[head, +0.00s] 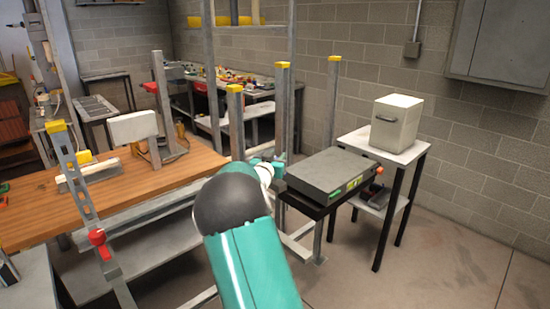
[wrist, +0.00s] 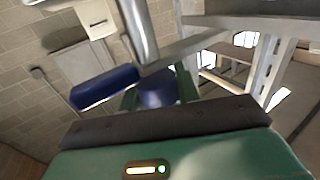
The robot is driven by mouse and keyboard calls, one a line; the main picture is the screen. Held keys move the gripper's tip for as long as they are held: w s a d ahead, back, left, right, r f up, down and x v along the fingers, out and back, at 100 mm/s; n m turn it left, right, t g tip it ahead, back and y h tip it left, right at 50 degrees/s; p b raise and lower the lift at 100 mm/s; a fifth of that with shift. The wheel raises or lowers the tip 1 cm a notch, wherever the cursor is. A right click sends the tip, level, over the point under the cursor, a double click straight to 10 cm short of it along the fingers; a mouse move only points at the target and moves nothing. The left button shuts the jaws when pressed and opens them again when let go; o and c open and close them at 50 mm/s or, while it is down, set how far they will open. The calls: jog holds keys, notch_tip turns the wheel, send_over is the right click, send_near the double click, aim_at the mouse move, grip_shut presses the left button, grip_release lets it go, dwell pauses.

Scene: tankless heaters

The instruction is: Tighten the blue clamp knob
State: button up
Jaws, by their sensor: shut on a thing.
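The blue clamp knob (wrist: 157,92) is in the middle of the wrist view, below a silver metal post. My gripper (wrist: 160,84) has its green fingers on both sides of the knob and is shut on it. A longer dark blue, rounded piece (wrist: 105,88) sticks out to the left, beside the fingers; I cannot tell how it joins the knob. In the head view my gripper (head: 268,168) is at the frame post by the right end of the wooden bench. My arm hides most of the knob there.
A black flat machine (head: 328,174) stands just right of my gripper. Behind it is a small table with a grey-white box (head: 397,122). The wooden bench (head: 130,193) with metal posts is on the left. The floor at right is clear.

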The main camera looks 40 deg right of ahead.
jog(key=m+g, duration=0.2)
jog(key=g, duration=0.1)
jog(key=m+g+h, duration=0.1)
jog(key=m+g, duration=0.1)
jog(key=g, duration=0.1)
jog(key=m+g+h, duration=0.1)
jog(key=m+g, duration=0.1)
jog(key=g, duration=0.1)
jog(key=shift+s+d, duration=0.15)
jog(key=shift+s, duration=0.25)
jog(key=shift+s+r+m+g, duration=0.15)
jog(key=shift+m+g, duration=0.55)
jog(key=shift+g, duration=0.4)
jog(key=o, duration=1)
jog(key=a, duration=0.5)
jog(key=w+a, duration=0.1)
jog(key=a, duration=0.1)
jog(key=shift+a, duration=0.2)
jog(key=shift+s, duration=0.1)
